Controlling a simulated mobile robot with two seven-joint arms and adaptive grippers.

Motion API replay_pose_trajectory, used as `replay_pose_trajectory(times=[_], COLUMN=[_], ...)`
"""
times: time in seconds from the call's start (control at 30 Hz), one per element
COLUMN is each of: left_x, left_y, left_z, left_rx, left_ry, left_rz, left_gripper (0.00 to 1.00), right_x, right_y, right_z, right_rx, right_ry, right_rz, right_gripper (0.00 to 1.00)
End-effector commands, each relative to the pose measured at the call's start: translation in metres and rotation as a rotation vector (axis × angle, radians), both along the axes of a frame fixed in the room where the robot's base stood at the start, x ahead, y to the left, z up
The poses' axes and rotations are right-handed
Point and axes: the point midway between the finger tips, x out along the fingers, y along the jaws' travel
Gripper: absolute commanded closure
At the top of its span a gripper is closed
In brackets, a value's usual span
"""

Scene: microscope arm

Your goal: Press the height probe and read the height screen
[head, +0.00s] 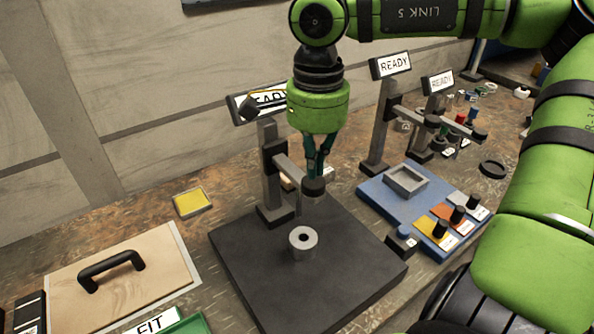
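The height probe (313,187), a dark cap on a short grey stem, hangs from a grey arm on a post (271,165) above a black base plate (340,292). My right gripper (316,176) points down with its teal fingers together, at the top of the probe cap; whether they touch it I cannot tell. My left gripper is not in view.
Two more stands with READY screens (394,64) (438,81) are at the right. A blue board (375,194) holds a grey tray and coloured pads with black knobs. A wooden board with a black handle (110,267) and a yellow pad (191,203) lie left.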

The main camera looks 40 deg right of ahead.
Motion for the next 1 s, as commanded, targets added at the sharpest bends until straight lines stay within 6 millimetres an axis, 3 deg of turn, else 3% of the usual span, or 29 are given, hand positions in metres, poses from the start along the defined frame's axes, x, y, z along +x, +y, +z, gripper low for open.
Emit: replay_pose_trajectory(times=[1.0], left_x=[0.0], left_y=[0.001], left_z=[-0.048], left_rx=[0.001], left_ry=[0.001], left_rz=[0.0], left_gripper=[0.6], right_x=[0.0], right_y=[0.0], right_z=[-0.055], right_rx=[0.001], right_ry=[0.003], right_rz=[0.0], right_gripper=[1.0])
